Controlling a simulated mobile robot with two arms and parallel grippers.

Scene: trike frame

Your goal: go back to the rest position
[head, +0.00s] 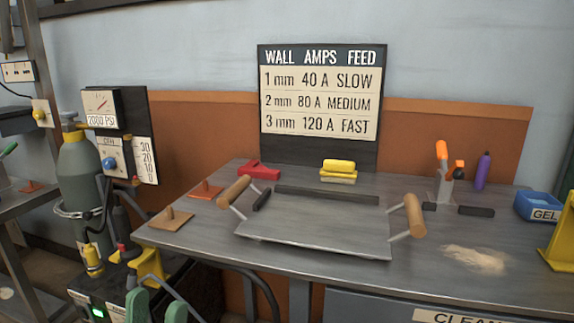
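Two green rounded fingertips of my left gripper (156,308) show at the bottom left edge. They stand apart with nothing visible between them, in front of the floor-level equipment and left of the workbench. The rest of that gripper is below the frame. My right gripper is not in view. The metal workbench (300,272) stands ahead. On it lies a flat grey plate (320,232) with a wooden handle at its left (234,190) and another at its right (414,215).
A gas cylinder (79,170) with gauges stands left of the bench. A sign (318,92) stands behind it. On the bench are yellow blocks (339,171), a red bracket (259,171), a purple marker (482,172), a blue gel box (541,206) and a pale powder patch (476,260).

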